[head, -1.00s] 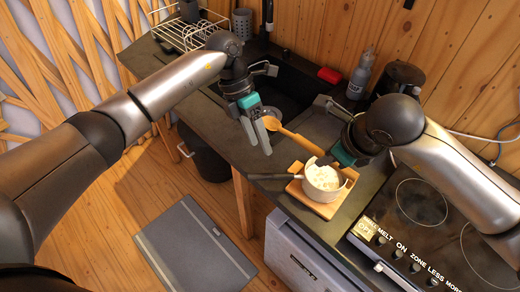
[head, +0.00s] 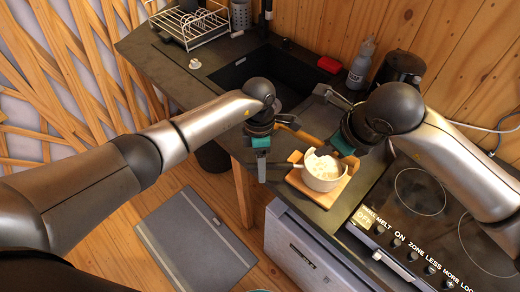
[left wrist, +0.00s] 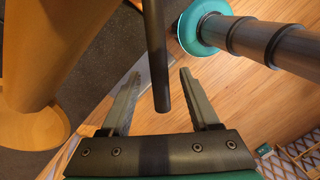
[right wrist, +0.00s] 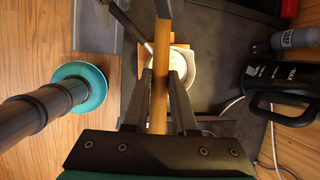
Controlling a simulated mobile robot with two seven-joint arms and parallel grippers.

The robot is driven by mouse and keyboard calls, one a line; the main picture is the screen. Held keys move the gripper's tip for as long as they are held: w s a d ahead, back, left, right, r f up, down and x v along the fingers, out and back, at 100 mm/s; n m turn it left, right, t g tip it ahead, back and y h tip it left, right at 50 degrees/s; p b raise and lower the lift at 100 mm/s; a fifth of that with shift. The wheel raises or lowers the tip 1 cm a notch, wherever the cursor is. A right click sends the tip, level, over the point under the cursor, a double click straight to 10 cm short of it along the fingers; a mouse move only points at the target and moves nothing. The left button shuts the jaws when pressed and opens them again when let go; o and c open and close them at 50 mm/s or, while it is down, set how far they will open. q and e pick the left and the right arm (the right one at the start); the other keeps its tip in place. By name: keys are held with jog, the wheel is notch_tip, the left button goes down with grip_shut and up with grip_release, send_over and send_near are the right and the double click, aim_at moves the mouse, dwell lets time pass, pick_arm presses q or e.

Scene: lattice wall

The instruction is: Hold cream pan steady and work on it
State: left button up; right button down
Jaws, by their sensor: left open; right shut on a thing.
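The cream pan (head: 322,182), a small pale pot holding white cream, sits on a wooden board (head: 310,193) on the dark counter. Its dark handle (left wrist: 154,50) points left, toward my left gripper. My left gripper (head: 262,176) is open, with the handle showing between its fingers (left wrist: 157,88) but not clamped. My right gripper (right wrist: 160,75) is shut on the wooden spoon (right wrist: 160,95), above the pan's far side. The spoon (head: 294,123) reaches left behind my left gripper. The pan also shows partly hidden in the right wrist view (right wrist: 206,68).
A hob (head: 420,192) with its knobs lies right of the board. A sink (head: 262,78), dish rack (head: 190,27), soap bottle (head: 361,63), red item (head: 329,64) and black kettle (head: 400,66) are behind. A grey mat (head: 195,242) lies on the floor.

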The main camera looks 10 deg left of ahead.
pick_arm(q)
jog(key=shift+s+f, duration=0.25)
jog(key=shift+f, duration=0.7)
jog(key=shift+s+f, duration=0.25)
jog(key=shift+f, duration=0.65)
jog(key=shift+d+r, duration=0.1)
jog(key=shift+d, duration=0.05)
grip_shut()
jog(key=shift+w+d, duration=0.1)
jog(key=c, duration=0.6)
grip_release()
jog(key=shift+c, duration=0.2)
jog(key=shift+r, duration=0.1)
grip_shut()
